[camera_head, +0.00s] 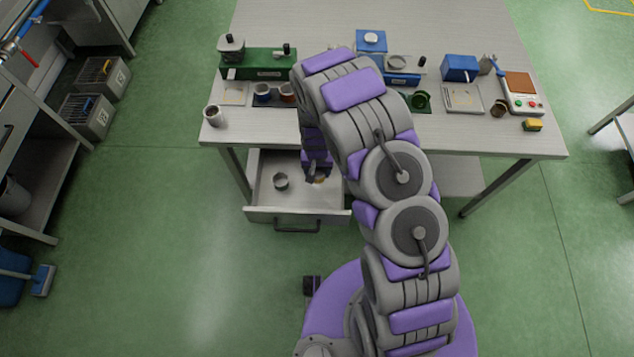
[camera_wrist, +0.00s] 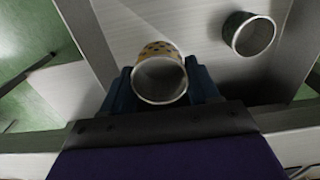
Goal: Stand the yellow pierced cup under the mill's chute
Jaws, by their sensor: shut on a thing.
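The yellow pierced cup (camera_wrist: 158,49) is between the two fingers of my gripper (camera_wrist: 163,82) in the wrist view, its open mouth facing the camera. In the head view my gripper (camera_head: 318,178) is down in the open drawer (camera_head: 262,214), and only a small tan bit of the cup (camera_head: 320,180) shows beside it. A green machine (camera_head: 258,63) with a round grey container on its left end stands on the table's back left. I cannot make out a chute for certain on it or on the blue machine (camera_head: 402,76).
A second, dark-sided cup (camera_wrist: 250,34) stands apart in the drawer; the head view shows it left of my gripper (camera_head: 280,182). Small cups stand along the table's (camera_head: 330,130) front left. My arm hides the table's middle.

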